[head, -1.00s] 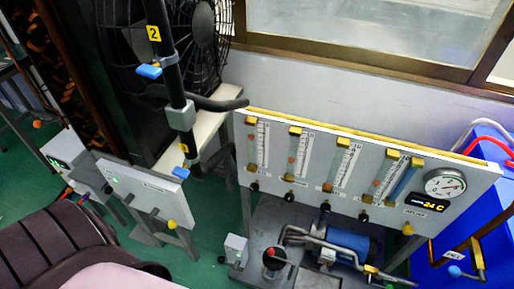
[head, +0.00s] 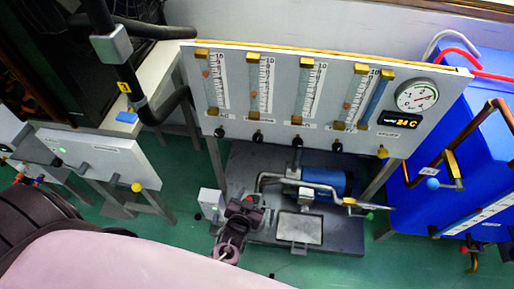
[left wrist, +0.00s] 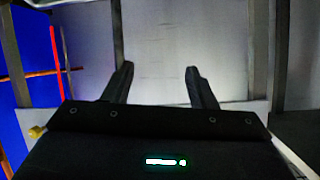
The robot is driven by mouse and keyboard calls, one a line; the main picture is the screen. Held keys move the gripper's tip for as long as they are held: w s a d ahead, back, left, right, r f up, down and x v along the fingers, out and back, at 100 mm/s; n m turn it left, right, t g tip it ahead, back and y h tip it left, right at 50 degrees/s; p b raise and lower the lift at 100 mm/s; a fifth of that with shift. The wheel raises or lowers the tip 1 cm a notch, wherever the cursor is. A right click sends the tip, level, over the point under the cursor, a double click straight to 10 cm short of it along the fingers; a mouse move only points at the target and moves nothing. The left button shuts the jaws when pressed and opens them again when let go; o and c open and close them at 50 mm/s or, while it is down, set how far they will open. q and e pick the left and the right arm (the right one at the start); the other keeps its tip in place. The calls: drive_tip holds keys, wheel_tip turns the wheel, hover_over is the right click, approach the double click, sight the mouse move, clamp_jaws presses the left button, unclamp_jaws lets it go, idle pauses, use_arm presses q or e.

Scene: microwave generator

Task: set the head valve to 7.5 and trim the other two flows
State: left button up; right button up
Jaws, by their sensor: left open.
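A grey panel (head: 285,75) carries several upright flow tubes with scales and orange floats. Black valve knobs (head: 257,137) sit in a row along its lower edge, with a yellow knob (head: 382,152) at the right. I cannot read which knob is the head valve or the exact float levels. My left gripper (head: 238,217) seems to be the dark shape in front of the panel, low and left of centre, apart from the knobs. In the left wrist view its two fingers (left wrist: 160,84) are spread, with nothing between them. My right gripper is not in view.
A round gauge (head: 416,96) and an orange display (head: 399,120) are on the panel's right. A blue pump (head: 327,181) with pipes stands below. A blue cabinet (head: 390,214) with copper pipe is at right. A smaller grey panel (head: 95,157) is at left. Green floor lies between.

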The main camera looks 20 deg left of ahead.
sight(257, 140)
use_arm(q)
drive_tip(key=w+r+n+t+y+b, duration=0.25)
drive_tip(key=w+r+t, duration=0.2)
drive_tip(key=r, duration=0.95)
drive_tip(key=shift+y, duration=0.25)
drive_tip(key=x, duration=0.7)
drive_tip(key=shift+a, duration=0.4)
drive_tip(key=shift+w+a, duration=0.15)
drive_tip(key=shift+w, duration=0.35)
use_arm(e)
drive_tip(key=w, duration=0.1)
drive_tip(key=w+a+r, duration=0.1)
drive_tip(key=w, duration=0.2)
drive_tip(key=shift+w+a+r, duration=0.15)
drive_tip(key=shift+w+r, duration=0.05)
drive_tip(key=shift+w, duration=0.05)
use_arm(q)
drive_tip(key=c, duration=1)
drive_tip(key=shift+r, duration=0.1)
